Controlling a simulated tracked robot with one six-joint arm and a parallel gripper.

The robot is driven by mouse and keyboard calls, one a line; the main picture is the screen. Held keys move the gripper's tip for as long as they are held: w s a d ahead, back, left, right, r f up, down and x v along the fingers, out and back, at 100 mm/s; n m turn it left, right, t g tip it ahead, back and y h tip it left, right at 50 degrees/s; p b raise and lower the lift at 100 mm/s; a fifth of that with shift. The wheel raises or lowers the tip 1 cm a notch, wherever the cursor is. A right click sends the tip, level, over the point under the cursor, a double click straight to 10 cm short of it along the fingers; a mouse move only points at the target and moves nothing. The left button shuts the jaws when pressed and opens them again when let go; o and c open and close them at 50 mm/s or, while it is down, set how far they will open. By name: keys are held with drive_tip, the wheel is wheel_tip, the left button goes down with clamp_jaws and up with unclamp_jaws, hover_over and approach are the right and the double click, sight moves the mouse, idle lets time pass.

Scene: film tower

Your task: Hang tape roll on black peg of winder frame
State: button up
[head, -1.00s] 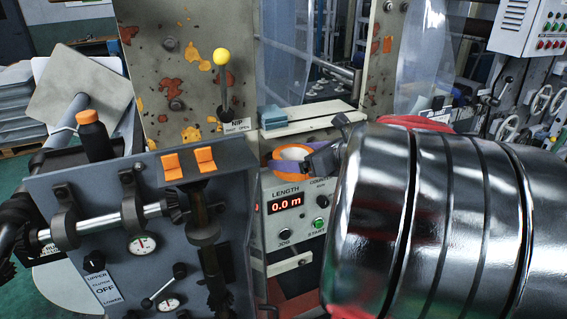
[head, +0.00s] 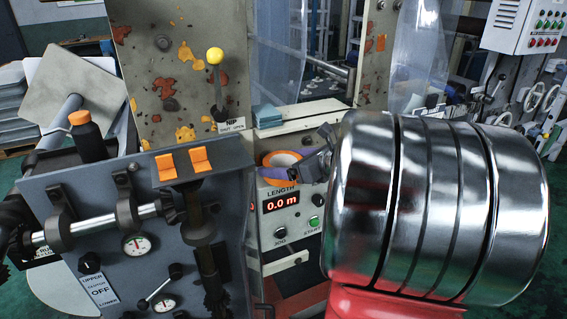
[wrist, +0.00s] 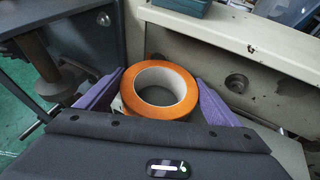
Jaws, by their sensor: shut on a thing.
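The orange tape roll (wrist: 180,110) is between the purple fingers of my gripper (wrist: 160,78) in the wrist view, its open hole facing up toward the camera. In the head view the roll (head: 266,159) shows above the length counter, partly covered by my gripper (head: 288,163). My gripper is shut on the roll. A dark round stub (wrist: 237,83) stands on the cream frame panel (wrist: 215,50), right of the roll and apart from it in the picture. It may be the black peg seen end on. I cannot make out a peg in the head view.
The counter box (head: 283,225), reading 0.0 m, is below the roll. A grey panel (head: 75,200) with shafts and gauges stands at left. A yellow-knobbed lever (head: 215,56) rises behind. A blue block (head: 266,114) sits on the cream ledge (head: 310,115).

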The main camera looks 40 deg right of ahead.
drive_tip(key=shift+f, duration=0.15)
drive_tip(key=o, duration=1)
drive_tip(key=shift+s, duration=0.1)
drive_tip(key=v, duration=1.3)
drive_tip(key=shift+s, duration=0.3)
drive_tip(key=shift+s+d, duration=0.15)
